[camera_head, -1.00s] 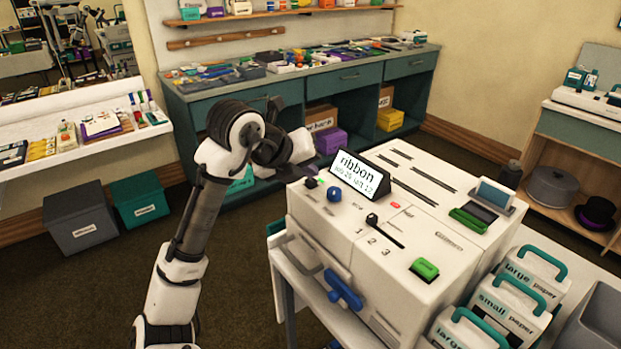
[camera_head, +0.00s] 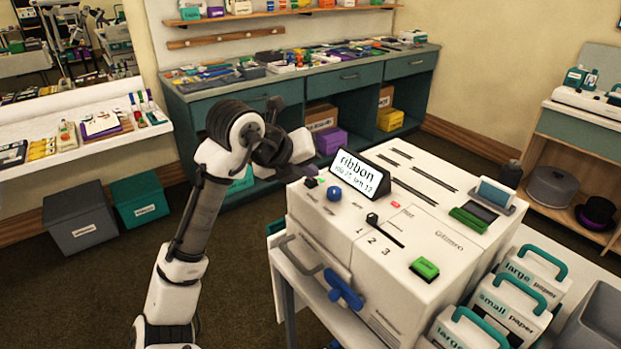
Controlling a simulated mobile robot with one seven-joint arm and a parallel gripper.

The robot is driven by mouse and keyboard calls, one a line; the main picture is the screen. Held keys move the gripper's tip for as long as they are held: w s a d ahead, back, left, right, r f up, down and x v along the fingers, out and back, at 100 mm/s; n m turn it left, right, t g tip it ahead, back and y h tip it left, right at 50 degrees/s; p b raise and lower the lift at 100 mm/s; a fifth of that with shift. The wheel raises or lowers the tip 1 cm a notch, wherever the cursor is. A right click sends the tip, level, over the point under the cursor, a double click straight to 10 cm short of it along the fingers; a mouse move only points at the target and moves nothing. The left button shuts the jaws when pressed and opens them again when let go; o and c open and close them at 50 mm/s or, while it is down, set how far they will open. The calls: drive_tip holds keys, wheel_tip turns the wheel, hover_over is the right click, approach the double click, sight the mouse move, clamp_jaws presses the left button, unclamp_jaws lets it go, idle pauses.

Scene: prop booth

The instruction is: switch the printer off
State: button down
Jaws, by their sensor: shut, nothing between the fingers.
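The printer (camera_head: 405,262) is a large white box on a light stand. Its tilted display (camera_head: 358,177) is lit and reads "ribbon", with a smaller line below. A small black switch (camera_head: 311,182) sits at the top's left corner, with a green light (camera_head: 321,181) beside it. A blue knob (camera_head: 334,194), a black slider knob (camera_head: 372,219) by the numbers 1, 2, 3, a red button (camera_head: 396,204) and a green button (camera_head: 425,268) are also on top. My gripper (camera_head: 296,172) is shut and empty, close to the switch corner. Whether it touches is unclear; my wrist partly hides it.
A blue handle (camera_head: 343,288) sticks out of the printer's front. Paper carriers (camera_head: 512,300) stand at its right, beside a grey bin (camera_head: 594,322). A teal workbench (camera_head: 262,114) stands behind my arm. Grey (camera_head: 84,222) and teal (camera_head: 140,200) boxes sit on the floor at left.

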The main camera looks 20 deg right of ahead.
drive_tip(key=shift+f, duration=0.4)
drive_tip(key=shift+r, duration=0.35)
wheel_tip(320, 180, up, 6)
drive_tip(key=p, duration=0.4)
idle(0.5)
drive_tip(key=shift+r, duration=0.1)
